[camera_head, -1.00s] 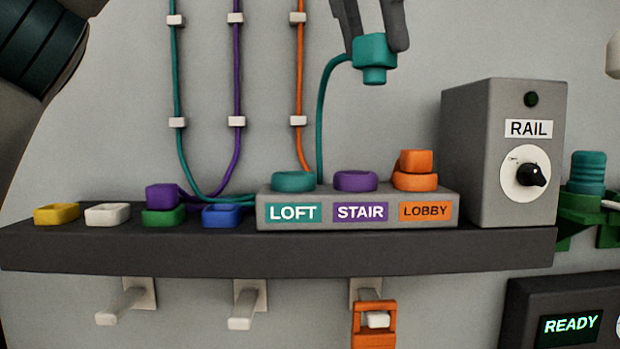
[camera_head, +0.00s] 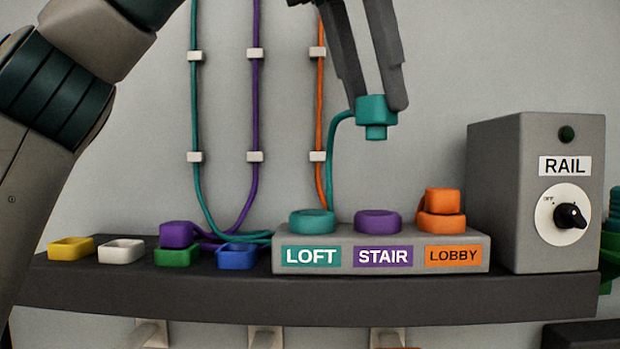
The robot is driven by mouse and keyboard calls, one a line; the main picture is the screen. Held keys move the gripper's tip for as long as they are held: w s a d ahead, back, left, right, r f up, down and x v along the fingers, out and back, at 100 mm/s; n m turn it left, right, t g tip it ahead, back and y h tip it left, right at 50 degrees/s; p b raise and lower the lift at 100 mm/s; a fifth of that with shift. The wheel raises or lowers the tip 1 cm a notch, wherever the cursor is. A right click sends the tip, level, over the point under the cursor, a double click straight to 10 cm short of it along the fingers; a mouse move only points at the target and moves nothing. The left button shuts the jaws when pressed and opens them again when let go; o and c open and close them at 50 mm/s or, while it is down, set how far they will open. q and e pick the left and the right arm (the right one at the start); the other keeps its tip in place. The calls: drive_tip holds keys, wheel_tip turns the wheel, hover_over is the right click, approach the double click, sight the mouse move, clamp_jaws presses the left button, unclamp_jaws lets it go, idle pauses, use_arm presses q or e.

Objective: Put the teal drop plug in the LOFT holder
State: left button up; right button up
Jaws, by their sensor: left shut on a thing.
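The teal drop plug (camera_head: 376,112) hangs upright in the air with its narrow end down, its teal cord running down on its left side. My left gripper (camera_head: 378,98) is shut on it from above. The LOFT holder is the teal ring (camera_head: 312,221) above the teal LOFT label on the grey block. The plug is well above the block, to the right of the LOFT holder and roughly over the purple STAIR holder (camera_head: 377,222). The two do not touch. My right gripper is not in view.
An orange plug (camera_head: 442,201) sits on the orange LOBBY holder. A purple plug (camera_head: 177,234) rests at the green tray (camera_head: 177,257). Yellow (camera_head: 71,249), white (camera_head: 121,251) and blue (camera_head: 237,257) trays line the dark shelf (camera_head: 330,300). The grey RAIL box (camera_head: 500,190) stands at right.

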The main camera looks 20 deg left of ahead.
use_arm(q)
drive_tip(key=w+a+f+p, duration=0.2)
drive_tip(key=a+f, duration=0.3)
drive_tip(key=a, duration=0.3)
drive_tip(key=shift+w+a+f+p, duration=0.15)
drive_tip(key=shift+w+p, duration=0.2)
drive_tip(key=shift+w, duration=0.55)
drive_tip(key=shift+f+p, duration=0.95)
drive_tip(key=shift+f, duration=1)
drive_tip(key=shift+f+b, duration=0.35)
drive_tip(key=shift+b, duration=0.05)
